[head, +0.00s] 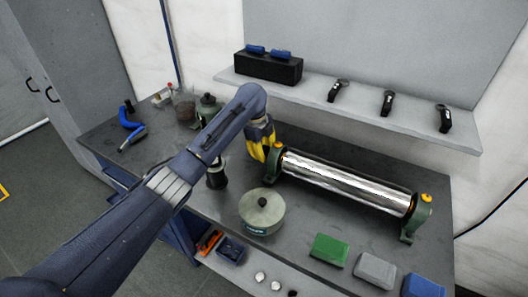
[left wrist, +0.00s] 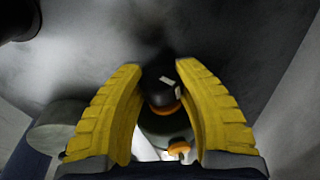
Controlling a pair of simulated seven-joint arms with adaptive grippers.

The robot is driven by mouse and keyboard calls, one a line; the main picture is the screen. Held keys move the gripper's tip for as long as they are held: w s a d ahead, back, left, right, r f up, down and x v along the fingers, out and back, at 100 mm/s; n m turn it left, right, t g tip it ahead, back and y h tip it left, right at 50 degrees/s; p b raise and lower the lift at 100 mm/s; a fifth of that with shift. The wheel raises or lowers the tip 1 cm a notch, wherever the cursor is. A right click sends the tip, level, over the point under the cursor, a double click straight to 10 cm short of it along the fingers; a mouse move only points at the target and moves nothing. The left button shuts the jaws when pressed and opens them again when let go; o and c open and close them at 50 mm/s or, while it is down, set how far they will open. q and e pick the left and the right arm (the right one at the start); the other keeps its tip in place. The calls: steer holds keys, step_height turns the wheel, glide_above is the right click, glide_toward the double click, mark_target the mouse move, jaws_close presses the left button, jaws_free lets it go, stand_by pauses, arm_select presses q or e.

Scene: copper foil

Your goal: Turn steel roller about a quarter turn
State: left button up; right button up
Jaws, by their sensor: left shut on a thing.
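The steel roller (head: 345,183) is a long shiny cylinder lying between two dark green end stands on the grey bench. My left gripper (head: 267,150), with yellow fingers, is at the roller's left end. In the left wrist view, the fingers of my left gripper (left wrist: 160,72) stand on either side of a black end knob (left wrist: 158,84) with a pale mark, and are shut on it. An orange ring (left wrist: 166,107) and part of the green stand (left wrist: 165,127) show behind the knob. The fingers hide the knob in the head view. My right gripper is not in view.
A round lidded tin (head: 262,212) stands in front of the roller's left end. Green (head: 328,249), grey (head: 374,270) and blue (head: 423,286) blocks lie along the front. A shelf (head: 360,108) with a black box (head: 268,67) and several dark tools runs behind.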

arm_select(q)
steer(key=shift+w+r, duration=0.15)
steer(key=shift+r, duration=0.15)
steer(key=o, duration=1.3)
steer(key=shift+f, duration=0.2)
step_height(320, 180, up, 12)
steer(key=s+a, duration=0.1)
steer(key=a, duration=0.1)
steer(key=shift+o, duration=0.3)
steer(key=shift+s, duration=0.1)
